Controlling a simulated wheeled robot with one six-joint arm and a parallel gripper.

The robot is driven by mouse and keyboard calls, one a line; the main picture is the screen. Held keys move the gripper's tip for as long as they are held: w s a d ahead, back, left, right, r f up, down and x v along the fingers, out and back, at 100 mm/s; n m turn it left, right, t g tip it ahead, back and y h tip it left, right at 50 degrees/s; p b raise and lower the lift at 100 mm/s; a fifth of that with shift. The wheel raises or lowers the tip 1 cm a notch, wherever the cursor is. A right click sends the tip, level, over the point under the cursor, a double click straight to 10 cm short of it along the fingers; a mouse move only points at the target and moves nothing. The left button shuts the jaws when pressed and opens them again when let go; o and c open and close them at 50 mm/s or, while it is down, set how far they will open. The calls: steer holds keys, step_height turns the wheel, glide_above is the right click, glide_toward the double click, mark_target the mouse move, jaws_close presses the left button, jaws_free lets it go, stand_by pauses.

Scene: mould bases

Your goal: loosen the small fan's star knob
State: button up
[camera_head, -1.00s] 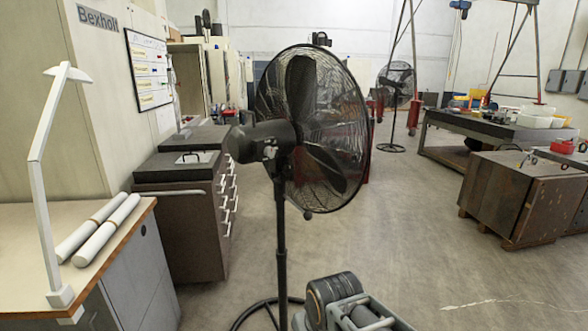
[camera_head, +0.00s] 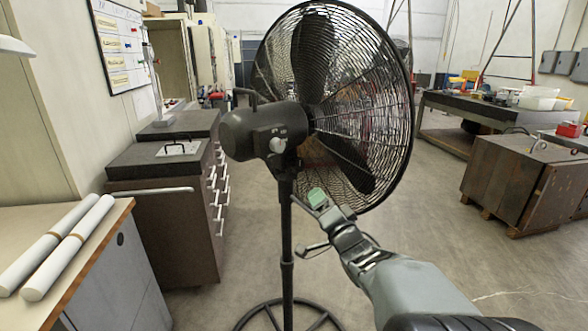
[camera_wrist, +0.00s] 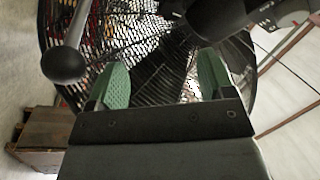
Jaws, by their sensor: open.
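A black pedestal fan (camera_head: 262,130) stands at the middle, its guard facing right and away. A pale grey knob (camera_head: 277,146) shows on the bracket below its motor; I cannot tell whether it is the star knob. My gripper (camera_head: 316,198) is below and right of that knob, near the pole and the guard's lower edge, apart from the knob. In the wrist view, two green finger pads stand apart with nothing between them. A dark rod with a rounded end (camera_wrist: 65,64) shows at upper left, outside the fingers. The fan's guard (camera_wrist: 155,85) lies behind the fingers.
A wooden bench (camera_head: 110,222) with two white rolls (camera_head: 66,248) stands at left, by a brown drawer cabinet (camera_head: 160,235). A brown crate (camera_head: 512,190) and a long worktable (camera_head: 470,112) stand at right. Floor between fan and crate is open.

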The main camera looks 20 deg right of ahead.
mark_target(298, 168)
steer(key=shift+t+y, duration=0.4)
steer(key=shift+y, duration=0.1)
steer(key=p+x, duration=0.1)
steer(key=x, duration=0.6)
steer(key=p+x, duration=0.1)
steer(key=x, duration=0.6)
steer(key=shift+w+r, duration=0.15)
steer(key=shift+r, duration=0.15)
